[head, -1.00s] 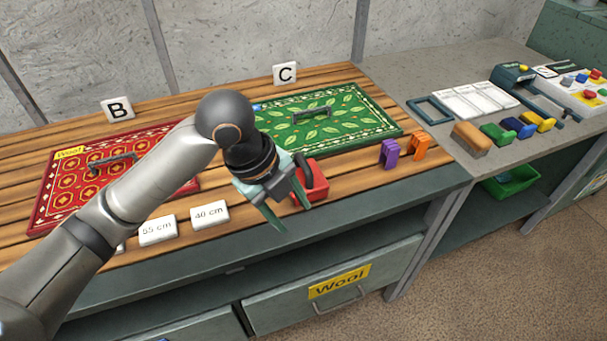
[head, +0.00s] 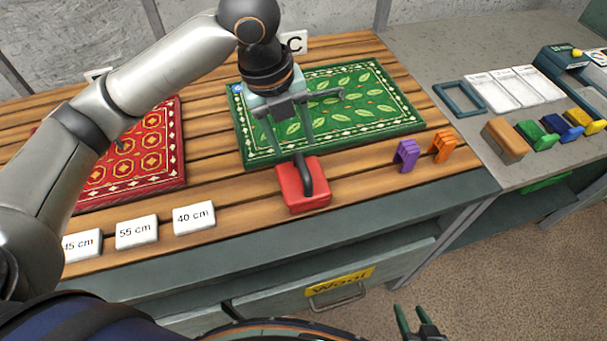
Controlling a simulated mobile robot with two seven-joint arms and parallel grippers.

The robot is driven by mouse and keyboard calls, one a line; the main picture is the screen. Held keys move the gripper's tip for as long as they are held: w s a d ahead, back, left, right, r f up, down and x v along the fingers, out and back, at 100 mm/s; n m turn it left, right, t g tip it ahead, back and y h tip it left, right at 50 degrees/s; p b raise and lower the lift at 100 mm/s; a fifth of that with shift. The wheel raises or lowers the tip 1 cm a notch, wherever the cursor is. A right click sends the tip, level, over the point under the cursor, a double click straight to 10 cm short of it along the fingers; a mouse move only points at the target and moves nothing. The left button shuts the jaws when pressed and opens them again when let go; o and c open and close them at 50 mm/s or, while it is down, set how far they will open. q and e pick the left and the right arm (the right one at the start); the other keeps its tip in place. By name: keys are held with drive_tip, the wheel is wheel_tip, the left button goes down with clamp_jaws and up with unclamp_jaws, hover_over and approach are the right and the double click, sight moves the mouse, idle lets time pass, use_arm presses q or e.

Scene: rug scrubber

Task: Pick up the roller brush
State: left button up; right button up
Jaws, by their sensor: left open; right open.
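I cannot tell for certain which object is the roller brush. A red block with a dark curved handle (head: 298,197) sits at the table's front edge, before the green leaf-patterned rug (head: 372,118). My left gripper (head: 291,148) is open and empty, pointing down over the front part of the green rug, just behind the red block. Whether its fingers touch anything is unclear. My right gripper (head: 413,312) is open and empty at the bottom edge, low in front of the bench. A brown brush-like block (head: 505,140) lies on the grey counter at right.
Purple (head: 406,155) and orange (head: 443,146) clips stand right of the red block. Green (head: 537,135), blue (head: 563,129) and yellow (head: 585,121) tools line the counter. White length cards, such as 40 cm (head: 194,218), lie at front left. A red rug (head: 150,160) is behind them.

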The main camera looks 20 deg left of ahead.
sight(300, 159)
use_arm(q)
drive_tip(key=f, duration=0.5)
drive_tip(key=w+d+f, duration=0.1)
drive_tip(key=f, duration=0.1)
drive_tip(key=shift+d+f, duration=0.1)
drive_tip(key=shift+f, duration=0.2)
drive_tip(key=shift+c, duration=0.2)
clamp_jaws()
drive_tip(key=shift+r, duration=0.1)
idle(0.8)
